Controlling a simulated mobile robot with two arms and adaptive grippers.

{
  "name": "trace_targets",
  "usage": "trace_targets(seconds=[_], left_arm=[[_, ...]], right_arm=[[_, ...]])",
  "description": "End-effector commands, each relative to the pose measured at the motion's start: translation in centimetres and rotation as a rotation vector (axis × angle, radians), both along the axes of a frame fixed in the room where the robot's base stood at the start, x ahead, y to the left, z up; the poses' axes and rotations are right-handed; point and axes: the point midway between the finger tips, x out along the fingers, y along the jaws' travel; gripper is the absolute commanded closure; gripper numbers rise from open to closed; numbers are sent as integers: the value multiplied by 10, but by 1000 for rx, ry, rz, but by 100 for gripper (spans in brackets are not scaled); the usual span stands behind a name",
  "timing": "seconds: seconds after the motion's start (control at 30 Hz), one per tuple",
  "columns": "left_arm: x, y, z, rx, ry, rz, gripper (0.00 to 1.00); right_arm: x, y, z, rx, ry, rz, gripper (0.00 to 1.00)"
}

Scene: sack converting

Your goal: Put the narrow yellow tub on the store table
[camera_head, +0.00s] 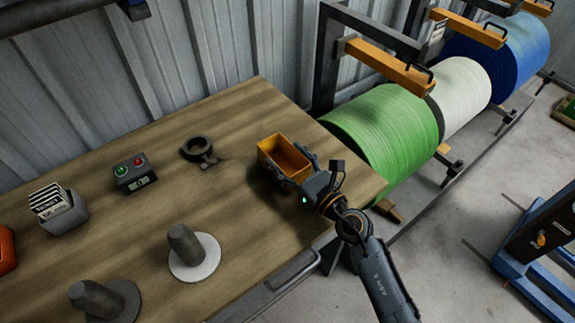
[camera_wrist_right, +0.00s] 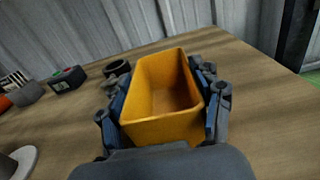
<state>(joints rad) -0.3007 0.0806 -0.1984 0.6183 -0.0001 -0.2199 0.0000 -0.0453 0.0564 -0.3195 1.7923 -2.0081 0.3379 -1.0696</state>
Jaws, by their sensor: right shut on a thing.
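The narrow yellow tub (camera_head: 284,152) is an open, empty orange-yellow box at the right part of the wooden table (camera_head: 235,225). My right gripper (camera_head: 288,172) is shut on the tub, with one finger along each long side. In the right wrist view the tub (camera_wrist_right: 160,128) sits upright between the two fingers (camera_wrist_right: 163,118). The tub is at or just above the table top; I cannot tell whether it touches. My left gripper is not in view.
On the table are a dark ring clamp (camera_head: 197,150), a button box (camera_head: 134,175), a card holder (camera_head: 61,210) and two spindles on round bases (camera_head: 194,257). Large green (camera_head: 385,135), white and blue rolls stand right of the table. Table around the tub is clear.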

Motion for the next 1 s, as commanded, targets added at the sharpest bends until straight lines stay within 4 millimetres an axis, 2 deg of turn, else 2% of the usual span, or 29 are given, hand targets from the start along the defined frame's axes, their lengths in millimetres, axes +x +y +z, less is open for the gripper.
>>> trace_targets(seconds=[0.37, 0.4, 0.5, 0.9, 1.0], left_arm=[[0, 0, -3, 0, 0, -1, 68], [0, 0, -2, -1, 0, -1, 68], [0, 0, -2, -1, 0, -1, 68], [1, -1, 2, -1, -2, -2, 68], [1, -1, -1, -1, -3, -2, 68]], right_arm=[[0, 0, -3, 1, -1, 1, 68], [0, 0, -2, 1, -1, 1, 29], [0, 0, -2, 1, -1, 1, 12], [0, 0, 3, 1, -2, 0, 12], [-11, -8, -1, -1, 1, 0, 12]])
